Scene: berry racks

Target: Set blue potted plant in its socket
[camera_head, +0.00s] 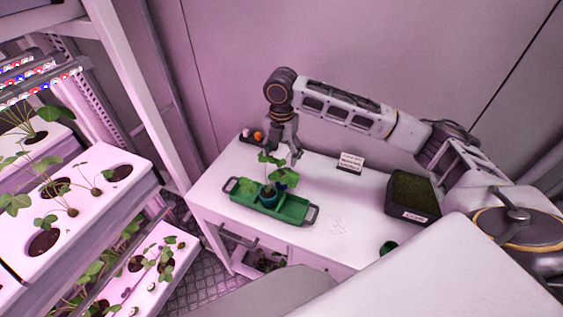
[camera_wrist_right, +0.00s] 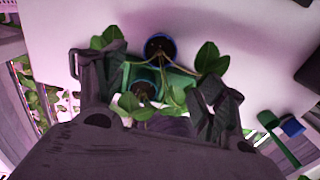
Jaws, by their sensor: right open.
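A blue potted plant (camera_wrist_right: 160,46) with green leaves shows in the right wrist view, at the edge of the green tray (camera_head: 299,212). A second pot (camera_wrist_right: 146,90) with a seedling shows in the tray beside it. In the head view, a dark blue pot (camera_head: 269,197) stands upright in the tray, its leaves partly hiding what is behind. My right gripper (camera_head: 285,152) points down above the plants, open, with nothing between its fingers. Leaves lie close to the fingers in the right wrist view. My left gripper is out of view.
The tray sits on a white table (camera_head: 225,185). A sign (camera_head: 350,162), a dark soil bin (camera_head: 408,196) and a small dark tray with an orange item (camera_head: 257,136) stand on it. A white planting rack (camera_head: 85,215) with several holes and seedlings is at left.

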